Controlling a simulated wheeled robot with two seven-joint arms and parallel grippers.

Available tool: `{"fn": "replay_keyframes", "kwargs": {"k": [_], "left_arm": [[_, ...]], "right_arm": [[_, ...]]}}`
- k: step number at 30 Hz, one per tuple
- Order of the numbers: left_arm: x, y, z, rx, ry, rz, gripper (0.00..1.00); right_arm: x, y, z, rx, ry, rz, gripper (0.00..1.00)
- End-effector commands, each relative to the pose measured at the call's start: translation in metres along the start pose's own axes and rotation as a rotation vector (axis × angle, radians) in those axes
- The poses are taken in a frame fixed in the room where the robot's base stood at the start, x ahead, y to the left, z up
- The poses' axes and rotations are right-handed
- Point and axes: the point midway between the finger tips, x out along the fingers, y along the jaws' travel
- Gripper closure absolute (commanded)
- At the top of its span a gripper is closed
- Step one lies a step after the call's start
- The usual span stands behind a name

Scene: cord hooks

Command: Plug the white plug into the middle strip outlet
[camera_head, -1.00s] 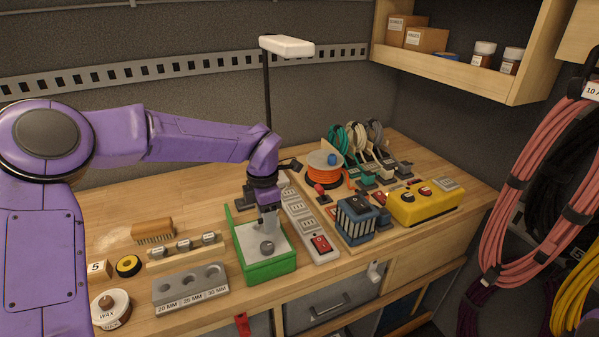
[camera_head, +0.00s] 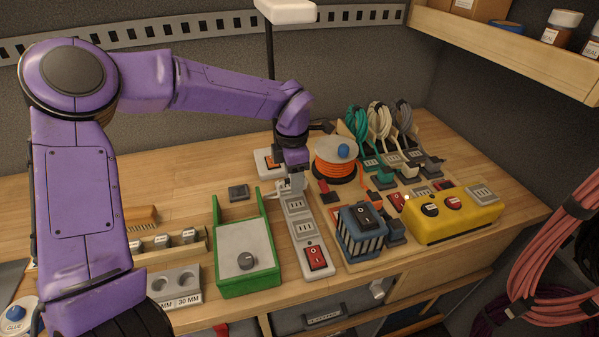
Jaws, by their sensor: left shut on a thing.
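The grey-white power strip (camera_head: 309,242) lies on the bench, running away from me, with a red switch at its near end. Two of its outlets show, a nearer one and one just in front of the gripper; its far part is hidden. My left gripper (camera_head: 290,189) points down at the strip's far part and is shut on a small pale thing, seemingly the white plug (camera_head: 282,187), with a pale cord end to its left. The plug's prongs are hidden, and I cannot tell whether it touches the strip. My right gripper is not in view.
A green tray (camera_head: 249,283) with a grey knob stands left of the strip. A blue transformer (camera_head: 362,237) and a yellow box (camera_head: 452,216) stand right. An orange cord reel (camera_head: 335,166) and a lamp post (camera_head: 269,75) are close behind the gripper.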

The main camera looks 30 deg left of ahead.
Motion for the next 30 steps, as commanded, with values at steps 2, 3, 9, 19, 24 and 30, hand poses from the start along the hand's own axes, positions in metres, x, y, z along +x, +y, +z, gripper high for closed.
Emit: {"fn": "replay_keyframes", "kwargs": {"k": [2,3,9,19,24,30], "left_arm": [[0.005,0.004,0.005,0.000,0.006,-0.003,1.00],[0.008,0.005,0.007,0.002,0.009,-0.004,1.00],[0.027,0.009,0.012,0.001,0.015,-0.009,1.00],[0.059,0.009,0.012,0.002,0.015,-0.009,1.00],[0.065,0.009,0.013,0.004,0.014,-0.008,1.00],[0.064,0.009,0.012,0.003,0.014,-0.008,1.00]], "right_arm": [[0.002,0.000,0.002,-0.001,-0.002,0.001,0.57],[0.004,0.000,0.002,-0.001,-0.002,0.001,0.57],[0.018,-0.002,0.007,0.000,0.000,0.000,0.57],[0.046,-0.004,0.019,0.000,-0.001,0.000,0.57],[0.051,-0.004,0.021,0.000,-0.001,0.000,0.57],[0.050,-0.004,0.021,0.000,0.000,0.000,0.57]]}}
